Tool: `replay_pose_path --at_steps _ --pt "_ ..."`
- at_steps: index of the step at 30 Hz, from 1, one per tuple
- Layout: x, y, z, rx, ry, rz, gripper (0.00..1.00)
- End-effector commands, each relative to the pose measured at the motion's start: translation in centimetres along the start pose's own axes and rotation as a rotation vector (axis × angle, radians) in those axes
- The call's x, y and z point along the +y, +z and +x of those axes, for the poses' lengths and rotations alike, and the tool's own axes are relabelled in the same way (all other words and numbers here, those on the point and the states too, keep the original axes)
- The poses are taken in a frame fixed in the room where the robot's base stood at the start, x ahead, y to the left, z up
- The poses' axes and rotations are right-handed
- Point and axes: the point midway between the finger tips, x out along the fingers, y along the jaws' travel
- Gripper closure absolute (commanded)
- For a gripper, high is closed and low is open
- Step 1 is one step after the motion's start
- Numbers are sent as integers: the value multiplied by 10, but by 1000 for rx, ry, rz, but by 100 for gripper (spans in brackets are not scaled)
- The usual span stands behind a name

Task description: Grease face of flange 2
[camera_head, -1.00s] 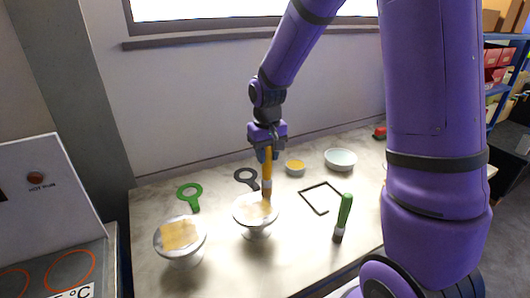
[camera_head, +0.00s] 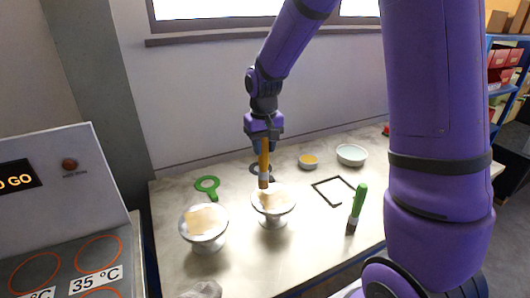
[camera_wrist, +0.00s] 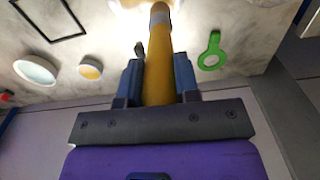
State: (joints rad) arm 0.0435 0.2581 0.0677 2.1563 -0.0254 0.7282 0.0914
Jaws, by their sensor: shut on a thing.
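My gripper (camera_head: 263,140) is shut on the orange handle of a brush (camera_head: 264,165), which points down. The wrist view shows my gripper (camera_wrist: 158,80) around the same brush (camera_wrist: 158,50). The brush tip is at the back left of the middle flanged vessel's (camera_head: 276,204) pale top; I cannot tell whether it touches. A second flanged vessel (camera_head: 205,226) stands to the left, with a cream patch on its top. No numbers show on the vessels. A small bowl (camera_head: 308,162) holds yellow stuff; it also shows in the wrist view (camera_wrist: 90,70).
A green ring tool (camera_head: 207,186) and a dark ring tool (camera_head: 262,170) lie behind the vessels. To the right are a pale bowl (camera_head: 351,155), a black frame (camera_head: 333,191) and an upright green-handled tool (camera_head: 357,208). A hot plate panel (camera_head: 60,230) stands left.

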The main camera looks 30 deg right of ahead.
Motion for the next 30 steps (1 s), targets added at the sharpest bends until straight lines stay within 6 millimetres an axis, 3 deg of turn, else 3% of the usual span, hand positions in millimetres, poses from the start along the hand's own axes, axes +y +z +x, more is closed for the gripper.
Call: replay_pose_path --at_steps 18,30 --pt "-1 -4 -55 0 0 -1 100" --pt "-1 -4 -61 -1 0 -1 100"
